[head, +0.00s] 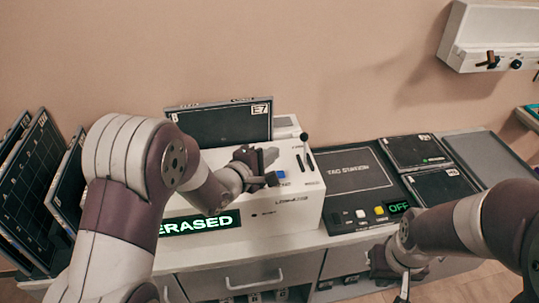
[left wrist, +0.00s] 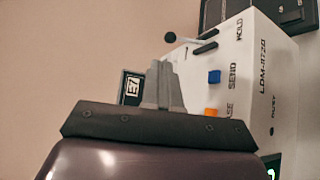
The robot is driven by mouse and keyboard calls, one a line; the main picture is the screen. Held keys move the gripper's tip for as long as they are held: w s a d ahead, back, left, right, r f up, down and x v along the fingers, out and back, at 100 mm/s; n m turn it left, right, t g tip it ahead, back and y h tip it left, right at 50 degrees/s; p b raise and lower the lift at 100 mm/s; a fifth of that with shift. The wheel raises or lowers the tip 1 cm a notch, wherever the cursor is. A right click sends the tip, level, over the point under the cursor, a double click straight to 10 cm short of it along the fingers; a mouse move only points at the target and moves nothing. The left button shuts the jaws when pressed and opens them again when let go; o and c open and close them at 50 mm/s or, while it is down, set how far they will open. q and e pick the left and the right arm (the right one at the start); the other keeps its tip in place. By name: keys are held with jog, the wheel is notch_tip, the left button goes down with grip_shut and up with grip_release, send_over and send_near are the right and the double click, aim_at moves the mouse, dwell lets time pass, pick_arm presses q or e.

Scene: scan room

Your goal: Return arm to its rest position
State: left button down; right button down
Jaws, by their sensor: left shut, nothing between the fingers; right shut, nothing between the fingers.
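My left gripper (head: 266,167) is raised over the white machine (head: 300,212) in the head view, its fingers together and empty. In the left wrist view its shut fingers (left wrist: 162,84) point up beside the machine's button face (left wrist: 235,85), where blue and orange buttons show. I cannot tell whether they touch the machine. My right gripper (head: 403,284) hangs at the lower right, in front of the counter's edge, shut and empty. My left arm covers part of a green lit sign reading "ERASED" (head: 200,223).
A dark panel marked E7 (head: 222,124) stands in the machine's top. Dark panels (head: 35,165) lean in a rack at left. Right of the machine is a black tag station (head: 352,175) with two panels and an "OFF" display (head: 398,208). A white wall unit (head: 490,35) hangs upper right.

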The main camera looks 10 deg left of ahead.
pick_arm(q)
jog(key=s+a+f+m+g+y, duration=0.6)
jog(key=s+a+f+m+g, duration=0.15)
jog(key=s+f+m, duration=0.25)
jog(key=s+a+r+m+g, duration=0.1)
jog(key=s+m+g, duration=0.1)
jog(key=s, duration=0.5)
jog(key=s+a+r+m+g+y, duration=0.1)
jog(key=s+a+r+m+g, duration=0.1)
jog(key=s, duration=0.5)
jog(key=shift+s+m+g, duration=0.35)
jog(key=shift+m, duration=0.25)
